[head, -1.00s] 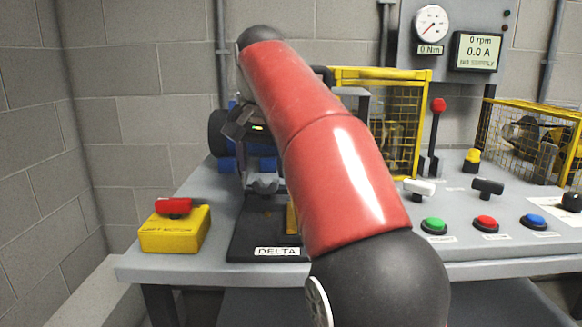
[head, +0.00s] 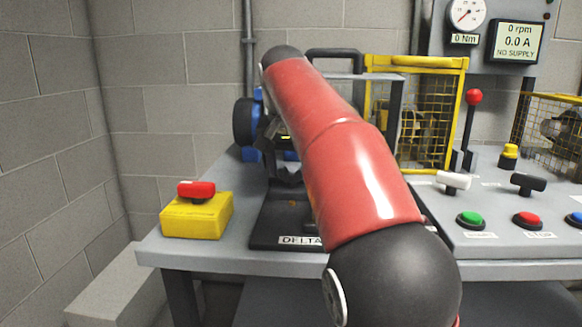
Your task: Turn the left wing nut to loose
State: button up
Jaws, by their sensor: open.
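Two T-shaped handles stand on the sloped panel to the right, a white one (head: 453,181) and a black one (head: 528,183). I cannot tell whether either is a wing nut. My gripper (head: 284,176) is at the far end of my red arm, over the black plate marked DELTA (head: 270,232), in front of a blue motor-like unit (head: 250,154). It is open, but its fingers are small, dark and partly hidden by my arm. I see nothing held in it. Any wing nut near the plate is hidden or too dark to make out.
A yellow box with a red top (head: 196,215) stands at the bench's left front. Green (head: 471,220) and red (head: 527,220) buttons line the panel front. The meter reads NO SUPPLY (head: 515,42).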

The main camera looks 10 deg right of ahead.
jog(key=c, duration=0.7)
jog(key=shift+d+r+n+p, duration=0.1)
jog(key=shift+r+n+p, duration=0.2)
jog(key=shift+p, duration=0.3)
jog(key=shift+f+n+y+p, duration=0.25)
jog(key=shift+n+y+p, duration=0.15)
jog(key=shift+n, duration=0.3)
jog(key=o, duration=0.7)
